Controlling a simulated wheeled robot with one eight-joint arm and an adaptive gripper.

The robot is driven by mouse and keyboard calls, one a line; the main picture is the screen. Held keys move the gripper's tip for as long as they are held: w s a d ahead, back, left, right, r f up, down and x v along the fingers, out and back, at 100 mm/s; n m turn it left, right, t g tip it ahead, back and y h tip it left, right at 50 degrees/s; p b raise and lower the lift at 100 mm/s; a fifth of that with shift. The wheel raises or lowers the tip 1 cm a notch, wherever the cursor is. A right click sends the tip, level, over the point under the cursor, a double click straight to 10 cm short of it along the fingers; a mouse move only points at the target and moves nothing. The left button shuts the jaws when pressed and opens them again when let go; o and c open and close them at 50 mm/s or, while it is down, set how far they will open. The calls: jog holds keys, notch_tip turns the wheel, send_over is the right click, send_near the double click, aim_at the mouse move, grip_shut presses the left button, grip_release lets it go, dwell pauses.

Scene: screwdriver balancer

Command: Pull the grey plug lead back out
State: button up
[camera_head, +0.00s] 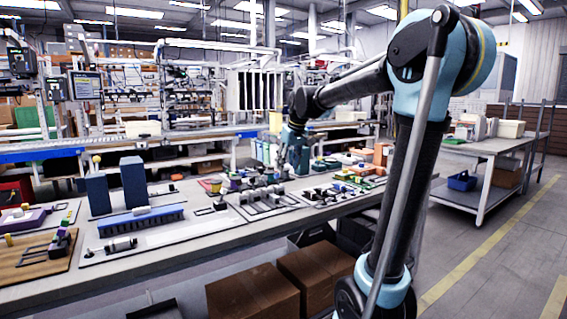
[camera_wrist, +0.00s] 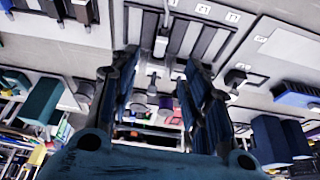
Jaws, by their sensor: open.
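My gripper (camera_wrist: 160,65) is open in the wrist view, its two dark blue fingers apart with nothing clasped between them. Between and beyond the fingertips is a board with dark slots (camera_wrist: 186,38). A small light grey plug-like piece (camera_wrist: 161,46) sits at this board, with a thin light line running up from it; I cannot tell for sure whether it is the grey plug lead. In the head view my gripper (camera_head: 293,160) points down over the far part of the workbench; the plug there is too small to make out.
A dark block (camera_wrist: 235,77) lies right of the fingers, and blue blocks (camera_wrist: 295,94) lie further right. In the head view, the workbench (camera_head: 180,240) carries tall blue blocks (camera_head: 134,181) and a blue brush-like strip (camera_head: 140,221). Its front edge is bare.

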jog(key=w+a, duration=0.2)
send_near(278, 197)
jog(key=x, duration=0.3)
jog(key=w+a+x, duration=0.1)
jog(key=x, duration=0.5)
jog(key=shift+w+a+r, duration=0.15)
jog(key=shift+w+a, duration=0.1)
jog(key=shift+w, duration=0.1)
grip_shut()
jog(key=c, duration=0.6)
grip_release()
jog(key=shift+c, duration=0.2)
grip_shut()
jog(key=shift+s+d, duration=0.75)
jog(key=shift+s, duration=0.35)
